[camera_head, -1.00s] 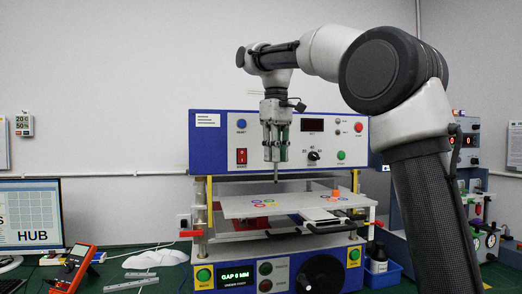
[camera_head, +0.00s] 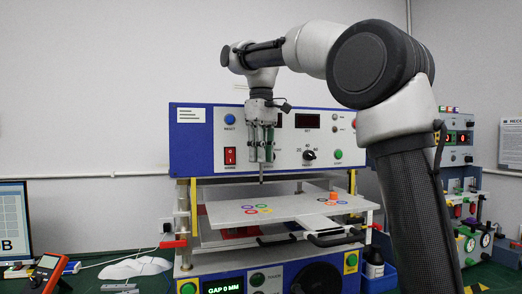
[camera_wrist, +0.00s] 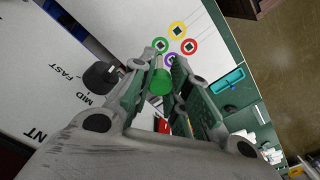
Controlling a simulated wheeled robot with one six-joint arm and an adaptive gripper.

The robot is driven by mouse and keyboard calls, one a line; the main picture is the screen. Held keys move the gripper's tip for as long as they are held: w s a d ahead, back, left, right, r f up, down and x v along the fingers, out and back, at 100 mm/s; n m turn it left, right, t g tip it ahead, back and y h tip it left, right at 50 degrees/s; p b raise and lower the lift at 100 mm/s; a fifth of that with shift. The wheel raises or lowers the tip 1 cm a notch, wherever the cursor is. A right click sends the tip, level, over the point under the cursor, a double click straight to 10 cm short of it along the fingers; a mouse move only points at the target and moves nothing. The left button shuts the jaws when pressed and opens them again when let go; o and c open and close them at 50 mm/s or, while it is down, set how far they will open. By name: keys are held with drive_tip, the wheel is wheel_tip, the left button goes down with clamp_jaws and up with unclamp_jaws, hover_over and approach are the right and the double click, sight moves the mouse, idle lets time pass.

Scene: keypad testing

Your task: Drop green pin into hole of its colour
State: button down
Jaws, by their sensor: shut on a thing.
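My gripper (camera_head: 262,162) points down above the white board (camera_head: 225,213) and is shut on the green pin. In the wrist view the pin (camera_wrist: 160,83) shows as a green round shape between the fingers of my gripper (camera_wrist: 163,72). The board carries coloured rings with dark square centres: a green ring (camera_wrist: 160,45), a yellow ring (camera_wrist: 177,30), a red ring (camera_wrist: 190,47) and a purple ring (camera_wrist: 172,60) partly covered by a finger. The pin is apart from the board. In the wrist view the green ring lies just beyond the fingertips.
An orange piece (camera_head: 333,197) stands at the board's right side, near more rings. A blue and white control panel (camera_head: 205,145) with knobs and buttons rises close behind my gripper. A yellow post (camera_head: 194,205) stands at the left. Clear space lies above the board.

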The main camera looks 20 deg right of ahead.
sight(261, 181)
drive_tip(key=shift+f, duration=2.4)
drive_tip(key=shift+f, duration=4)
drive_tip(key=c, duration=1.3)
unclamp_jaws()
wheel_tip(261, 181, up, 11)
drive_tip(key=shift+f, duration=0.15)
drive_tip(key=shift+r, duration=0.65)
drive_tip(key=shift+s, duration=0.1)
